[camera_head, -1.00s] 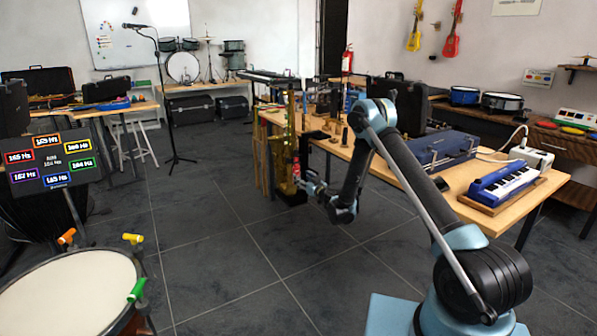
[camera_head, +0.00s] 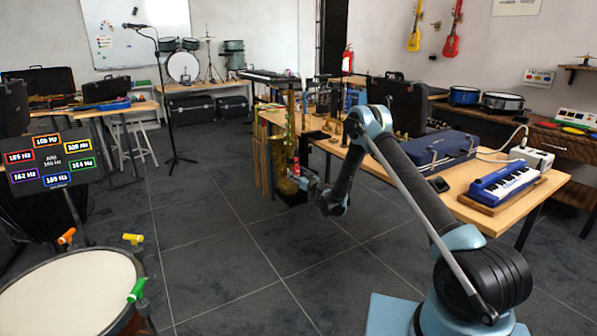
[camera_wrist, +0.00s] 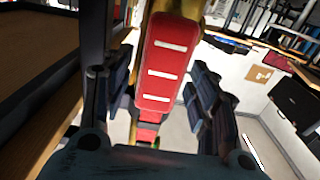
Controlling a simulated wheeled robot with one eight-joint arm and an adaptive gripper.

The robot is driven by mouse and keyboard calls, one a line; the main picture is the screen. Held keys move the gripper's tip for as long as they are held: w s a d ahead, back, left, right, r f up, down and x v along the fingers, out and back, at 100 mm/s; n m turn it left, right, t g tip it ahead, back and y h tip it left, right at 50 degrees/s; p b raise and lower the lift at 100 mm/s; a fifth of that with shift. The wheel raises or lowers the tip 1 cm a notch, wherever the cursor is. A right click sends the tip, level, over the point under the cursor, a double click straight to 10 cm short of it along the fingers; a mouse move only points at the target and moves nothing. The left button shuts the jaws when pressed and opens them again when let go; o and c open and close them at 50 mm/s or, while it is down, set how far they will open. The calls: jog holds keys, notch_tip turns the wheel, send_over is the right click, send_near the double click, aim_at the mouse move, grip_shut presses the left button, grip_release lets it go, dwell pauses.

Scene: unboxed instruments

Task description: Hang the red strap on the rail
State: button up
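The red strap (camera_wrist: 165,65) with white bars fills the upper middle of the wrist view. More red (camera_wrist: 147,135) shows lower down, between the fingers. In the head view the strap is a small red patch (camera_head: 296,165) in front of the brass saxophone (camera_head: 288,186). My gripper (camera_wrist: 160,100) is open, one dark finger on each side of the strap; I cannot tell whether either finger touches it. In the head view my gripper (camera_head: 303,181) is at the saxophone, beside the table's near left end. I cannot make out the rail clearly.
The long wooden table (camera_head: 370,165) runs beside my arm, with a blue case (camera_head: 440,148) and a blue keyboard (camera_head: 503,184) on it. A drum (camera_head: 70,290) stands at the lower left. The floor (camera_head: 215,220) between is clear.

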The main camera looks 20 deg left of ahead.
jog(key=c, duration=0.8)
jog(key=shift+o, duration=0.2)
jog(key=shift+r, duration=0.25)
jog(key=shift+r, duration=1.1)
jog(key=v, duration=0.7)
jog(key=shift+a, duration=0.1)
dwell(0.4)
